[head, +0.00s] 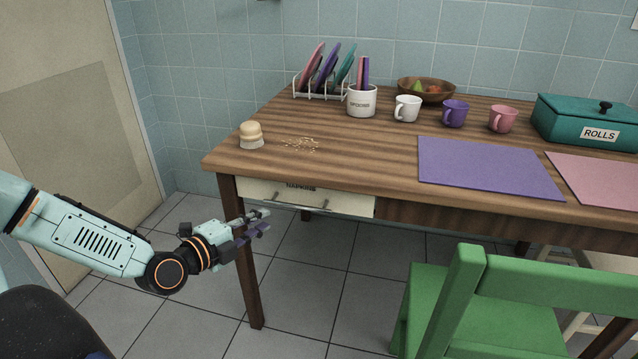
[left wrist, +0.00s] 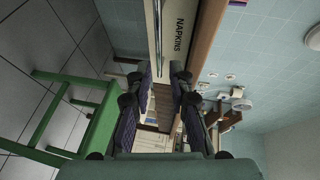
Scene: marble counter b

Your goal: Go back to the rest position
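My left gripper (head: 266,222) is in front of the table's left part, below and beside the cream drawer (head: 345,206). In the left wrist view its two fingers (left wrist: 160,75) stand apart with a gap between them, and I see nothing held. The drawer front, labelled NAPKINS (left wrist: 180,32), lies beyond the fingertips in that view. The drawer's bar handle (head: 300,207) shows in the head view, apart from the fingers as far as I can tell. My right gripper is in neither view.
The wooden table (head: 350,140) holds a brush (head: 251,135), crumbs (head: 300,144), plate rack (head: 320,88), utensil crock (head: 362,102), mugs (head: 407,109), bowl (head: 427,90), purple mat (head: 485,168), pink mat (head: 600,180) and teal ROLLS box (head: 590,122). A green chair (head: 460,300) stands in front.

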